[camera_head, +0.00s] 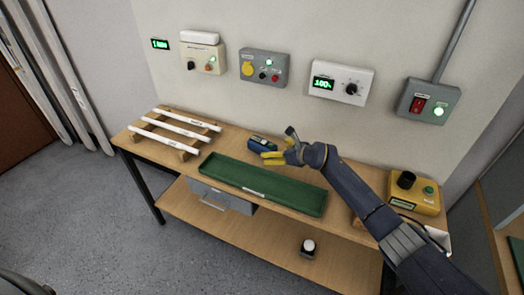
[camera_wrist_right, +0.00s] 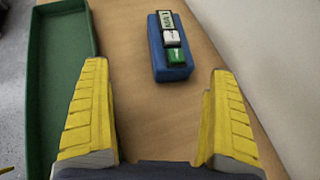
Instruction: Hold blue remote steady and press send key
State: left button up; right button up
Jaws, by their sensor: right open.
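The blue remote (camera_head: 263,143) lies on the wooden bench behind the green tray, near the wall. In the right wrist view the remote (camera_wrist_right: 170,46) has a small display at its far end, then a white key (camera_wrist_right: 171,38) and a green key (camera_wrist_right: 176,56) nearer me. I cannot read the key labels. My right gripper (camera_head: 272,157) has yellow fingers, which are open and empty. In the right wrist view the open fingers (camera_wrist_right: 160,105) are on either side of the near end of the remote, apart from it.
A long green tray (camera_head: 264,191) lies along the bench's front edge, beside the right gripper. A rack of white rods (camera_head: 179,125) stands at the left, a yellow control box (camera_head: 414,190) at the right. Several control boxes hang on the wall. A black-and-white button (camera_head: 308,247) sits on the lower shelf.

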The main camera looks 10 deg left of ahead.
aim_at(267, 149)
jog(key=shift+x, duration=3.6)
jog(key=shift+w+a+f, duration=0.15)
jog(key=shift+w+a, duration=0.2)
jog(key=shift+w, duration=0.1)
jog(key=shift+a+f, duration=0.15)
jog(key=shift+a, duration=0.05)
jog(key=shift+a, duration=0.1)
jog(key=shift+f, duration=0.1)
jog(key=c, duration=1.2)
pick_arm(q)
grip_shut()
jog(key=c, duration=1.5)
grip_release()
jog(key=shift+c, duration=0.2)
